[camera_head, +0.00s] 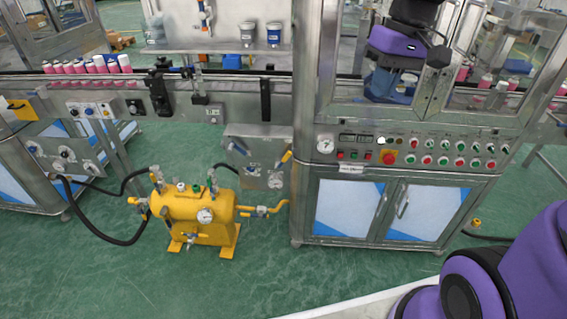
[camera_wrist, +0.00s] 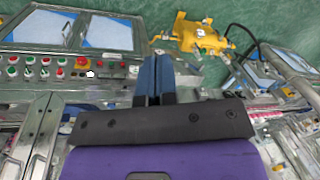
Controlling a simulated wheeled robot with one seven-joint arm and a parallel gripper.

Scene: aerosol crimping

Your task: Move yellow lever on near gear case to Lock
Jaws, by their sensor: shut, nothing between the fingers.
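In the head view, a grey gear case (camera_head: 258,158) is mounted below the conveyor, left of the control cabinet. A yellow-tipped lever (camera_head: 287,156) sticks out tilted at its right side, close to the cabinet edge. The lever's markings are too small to read. My gripper (camera_head: 383,86) is up at the cabinet's upper opening, right of and above the lever, well apart from it. In the wrist view the blue fingers of my gripper (camera_wrist: 154,75) are together and hold nothing. I cannot make out the lever in the wrist view.
The control cabinet (camera_head: 400,158) has several buttons and a red emergency stop. A yellow tank (camera_head: 200,210) with hoses stands on the floor before the gear case. Several pink-and-white cans (camera_head: 85,66) line the conveyor at left. Green floor in front is mostly clear.

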